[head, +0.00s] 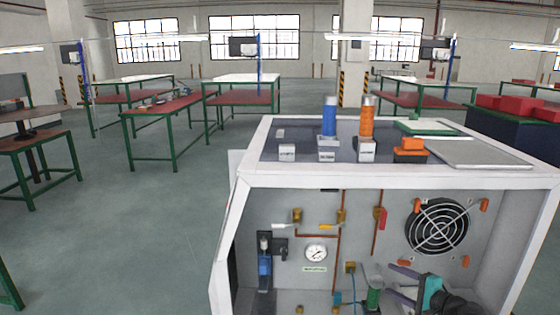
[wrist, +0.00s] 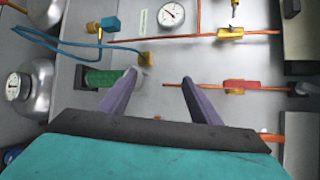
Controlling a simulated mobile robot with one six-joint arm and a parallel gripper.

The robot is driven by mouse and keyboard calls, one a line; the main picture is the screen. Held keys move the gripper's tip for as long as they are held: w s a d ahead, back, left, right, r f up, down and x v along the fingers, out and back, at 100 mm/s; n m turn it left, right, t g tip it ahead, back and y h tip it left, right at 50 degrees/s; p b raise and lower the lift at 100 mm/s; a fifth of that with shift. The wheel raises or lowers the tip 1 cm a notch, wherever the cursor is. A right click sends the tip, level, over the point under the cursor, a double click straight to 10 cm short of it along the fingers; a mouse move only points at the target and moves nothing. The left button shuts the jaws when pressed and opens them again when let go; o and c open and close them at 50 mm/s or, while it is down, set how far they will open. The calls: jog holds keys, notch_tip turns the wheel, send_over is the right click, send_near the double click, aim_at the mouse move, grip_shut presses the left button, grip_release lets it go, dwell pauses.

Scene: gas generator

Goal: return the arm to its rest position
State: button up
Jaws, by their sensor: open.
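My gripper (head: 390,278) shows at the lower right of the head view, with a teal body and two purple fingers, inside the open front of the gas generator (head: 232,235). In the wrist view my gripper (wrist: 160,76) has its fingers spread apart with nothing between them. The left fingertip is close to a green cylinder (wrist: 104,79); I cannot tell whether they touch. The green cylinder (head: 374,296) also shows left of the gripper in the head view. The rest of my arm is largely out of view.
A red-handled valve (wrist: 240,86) and a copper pipe lie right of the fingers. A pressure gauge (head: 316,252), fan grille (head: 437,227) and blue filter (head: 265,269) are on the panel. Blue and orange cylinders stand on the cabinet top (head: 300,151). Open floor (head: 130,225) lies left.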

jog(key=s+a+f+n+g+y+p, duration=0.1)
jog(key=s+a+f+g, duration=0.15)
jog(key=a+f, duration=0.5)
jog(key=s+a+f+n+g+y+p, duration=0.1)
jog(key=a+f+n+g, duration=0.3)
jog(key=a, duration=0.6)
jog(key=s+a+f+n+g+p, duration=0.15)
jog(key=s+a+f+g, duration=0.35)
jog(key=s+a+f, duration=0.7)
jog(key=s+a+f+n+g+h+p, duration=0.1)
jog(key=s+a+f+n+g+h, duration=0.1)
jog(key=s+f, duration=0.45)
jog(key=s+a+f+n+g+h, duration=0.2)
jog(key=s+f+g, duration=0.15)
jog(key=s, duration=0.65)
jog(key=s+d+f+n+g+h, duration=0.1)
jog(key=s+d+n+h, duration=0.3)
jog(key=s+d, duration=0.4)
jog(key=d+f+h, duration=0.1)
jog(key=d, duration=0.2)
jog(key=shift+s+f+g+p, duration=0.2)
jog(key=shift+f+g+p, duration=0.1)
jog(key=shift+f, duration=0.05)
jog(key=shift+a+n, duration=0.1)
jog(key=shift+n, duration=0.15)
jog(key=shift+c, duration=0.2)
